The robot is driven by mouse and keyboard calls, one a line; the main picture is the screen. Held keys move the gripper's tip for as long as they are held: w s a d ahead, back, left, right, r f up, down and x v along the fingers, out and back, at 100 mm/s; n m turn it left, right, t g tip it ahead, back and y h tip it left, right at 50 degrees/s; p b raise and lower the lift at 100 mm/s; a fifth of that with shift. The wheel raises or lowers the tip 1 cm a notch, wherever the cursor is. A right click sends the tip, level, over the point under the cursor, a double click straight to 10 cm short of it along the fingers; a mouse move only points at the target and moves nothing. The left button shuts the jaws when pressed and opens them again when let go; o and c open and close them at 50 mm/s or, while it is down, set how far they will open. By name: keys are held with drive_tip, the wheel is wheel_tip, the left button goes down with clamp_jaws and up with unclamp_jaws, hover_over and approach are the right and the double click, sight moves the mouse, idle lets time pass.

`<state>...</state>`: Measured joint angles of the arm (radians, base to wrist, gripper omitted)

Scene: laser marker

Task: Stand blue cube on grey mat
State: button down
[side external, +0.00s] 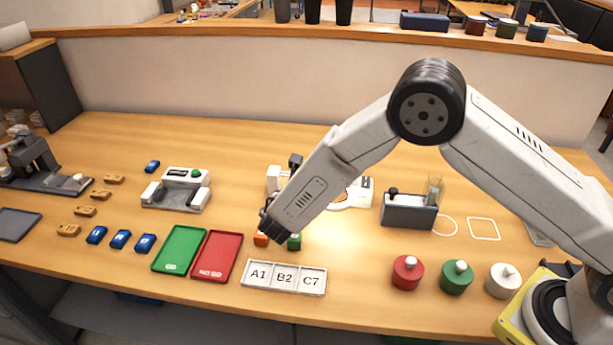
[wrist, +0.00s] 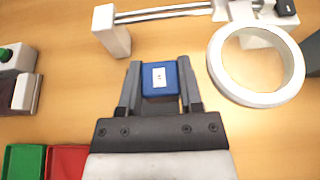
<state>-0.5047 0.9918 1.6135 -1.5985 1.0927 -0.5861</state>
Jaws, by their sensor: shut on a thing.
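A blue cube (wrist: 158,89) with a white label on its face sits between the two fingers of my gripper (wrist: 160,74) in the wrist view. The fingers are shut on its sides. In the side view my gripper is mostly hidden behind my arm, and I cannot make out the held cube there. A dark grey flat pad (side external: 17,224) lies at the far left of the table. A lighter grey flat piece (side external: 539,233) shows at the right, partly behind my arm. I cannot tell which is the grey mat. Neither shows in the wrist view.
A white ring (wrist: 256,98) on a stand is close right of my gripper.

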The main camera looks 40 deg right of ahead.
drive_tip(key=shift+w+a+f, duration=0.15)
drive_tip(key=shift+w+f, duration=0.5)
drive_tip(key=shift+f, duration=0.1)
drive_tip(key=shift+w+a+f, duration=0.1)
drive_tip(key=shift+w+f, duration=0.5)
drive_tip(key=shift+f, duration=0.15)
drive_tip(key=shift+w+f, duration=0.15)
drive_tip(key=shift+f, duration=0.1)
drive_tip(key=shift+w+f, duration=0.1)
drive_tip(key=shift+f, duration=1.5)
drive_tip(key=shift+c, duration=1.3)
unclamp_jaws()
drive_tip(key=shift+f, duration=0.1)
drive_tip(key=v, duration=1.2)
